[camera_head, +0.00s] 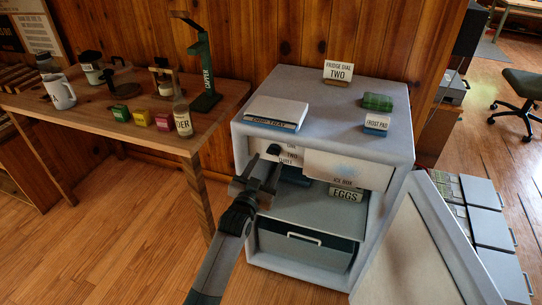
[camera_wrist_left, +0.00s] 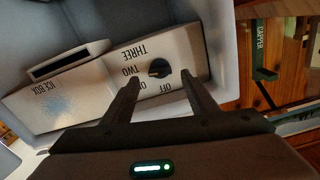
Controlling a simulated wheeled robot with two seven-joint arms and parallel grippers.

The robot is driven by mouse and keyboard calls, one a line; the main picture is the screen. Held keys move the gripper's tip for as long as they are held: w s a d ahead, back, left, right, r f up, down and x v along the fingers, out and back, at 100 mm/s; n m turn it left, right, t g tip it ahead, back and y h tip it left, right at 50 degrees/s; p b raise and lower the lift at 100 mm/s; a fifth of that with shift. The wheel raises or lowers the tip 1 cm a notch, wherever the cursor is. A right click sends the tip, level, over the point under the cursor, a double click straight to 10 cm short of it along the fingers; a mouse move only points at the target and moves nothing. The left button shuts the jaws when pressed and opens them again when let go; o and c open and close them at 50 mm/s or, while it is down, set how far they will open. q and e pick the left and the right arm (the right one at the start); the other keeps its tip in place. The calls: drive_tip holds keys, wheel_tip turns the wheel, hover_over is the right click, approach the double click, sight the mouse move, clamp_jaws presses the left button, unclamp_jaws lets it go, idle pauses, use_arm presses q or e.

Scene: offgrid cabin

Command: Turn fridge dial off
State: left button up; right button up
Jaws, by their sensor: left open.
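The fridge dial (camera_wrist_left: 159,68) is a small dark round knob on a pale panel. The panel is marked OFF, TWO and THREE, upside down in the left wrist view; a partly hidden ONE lies between. The knob's pointer direction is too small to tell surely. In the head view the dial (camera_head: 273,150) is at the upper left inside the open fridge (camera_head: 393,150). My left gripper (camera_wrist_left: 162,80) is open, its fingers on either side of the dial in the wrist view; contact cannot be told. It also shows in the head view (camera_head: 264,172). My right gripper is not in view.
The ice box (camera_head: 345,170) is right of the dial panel, above the EGGS label (camera_head: 345,194). The fridge door (camera_head: 415,245) hangs open at right. A sign reading FRIDGE DIAL TWO (camera_head: 338,71) stands on top. A wooden table (camera_head: 130,131) with jars stands left.

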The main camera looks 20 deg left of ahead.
sight(272, 154)
use_arm(q)
drive_tip(key=shift+w, duration=2.35)
drive_tip(key=shift+c, duration=0.3)
drive_tip(key=c, duration=1)
